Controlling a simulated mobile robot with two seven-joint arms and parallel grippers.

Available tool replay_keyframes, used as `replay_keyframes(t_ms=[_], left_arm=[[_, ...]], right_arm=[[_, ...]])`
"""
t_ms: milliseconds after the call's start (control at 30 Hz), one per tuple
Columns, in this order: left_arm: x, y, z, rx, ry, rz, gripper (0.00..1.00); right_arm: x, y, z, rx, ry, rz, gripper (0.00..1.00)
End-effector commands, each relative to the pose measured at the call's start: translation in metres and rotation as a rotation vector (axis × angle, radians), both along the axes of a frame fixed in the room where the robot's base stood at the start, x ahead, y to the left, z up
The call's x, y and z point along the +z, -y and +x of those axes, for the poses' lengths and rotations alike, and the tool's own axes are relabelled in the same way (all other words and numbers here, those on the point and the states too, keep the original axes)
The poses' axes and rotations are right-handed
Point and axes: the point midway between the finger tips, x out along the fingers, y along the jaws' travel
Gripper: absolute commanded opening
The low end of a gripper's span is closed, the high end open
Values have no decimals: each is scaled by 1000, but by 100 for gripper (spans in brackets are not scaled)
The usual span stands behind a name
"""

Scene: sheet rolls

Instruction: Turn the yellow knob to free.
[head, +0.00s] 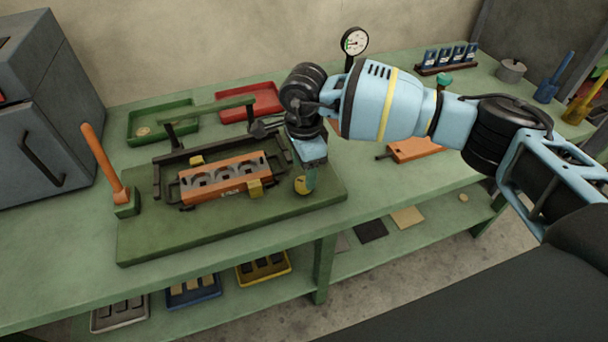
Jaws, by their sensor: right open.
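The gripper is open. An orange block (226,180) with several round recesses lies in the fixture beside the knob, with small yellow clamps at its edge. My left gripper is out of view.
An orange lever (103,160) stands upright at the board's left. Green (150,120) and red (262,98) trays lie behind the fixture. A dial gauge (354,42) stands behind my right arm. A grey cabinet (45,110) is at the left.

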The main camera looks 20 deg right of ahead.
Motion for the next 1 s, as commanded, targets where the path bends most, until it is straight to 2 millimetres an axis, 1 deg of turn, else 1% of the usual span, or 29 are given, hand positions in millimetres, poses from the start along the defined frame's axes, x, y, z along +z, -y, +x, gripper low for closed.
replay_keyframes(t_ms=[33, 133, 233, 367, 867, 967, 1000], left_arm=[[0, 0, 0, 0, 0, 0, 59], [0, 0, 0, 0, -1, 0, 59], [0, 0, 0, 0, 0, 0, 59], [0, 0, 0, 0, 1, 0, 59], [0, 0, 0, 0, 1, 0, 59], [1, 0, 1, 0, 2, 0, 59], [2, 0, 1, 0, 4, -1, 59]], right_arm=[[9, 0, 0, 0, 2, 1, 59], [23, 0, 1, -1, 2, 1, 59], [33, 0, 0, -1, 0, 0, 59], [39, 0, 0, 0, 0, 1, 59], [39, -1, -1, 0, -3, 5, 59], [30, -13, -9, 1, -28, 51, 59], [24, -23, -16, 1, -49, 92, 59]])
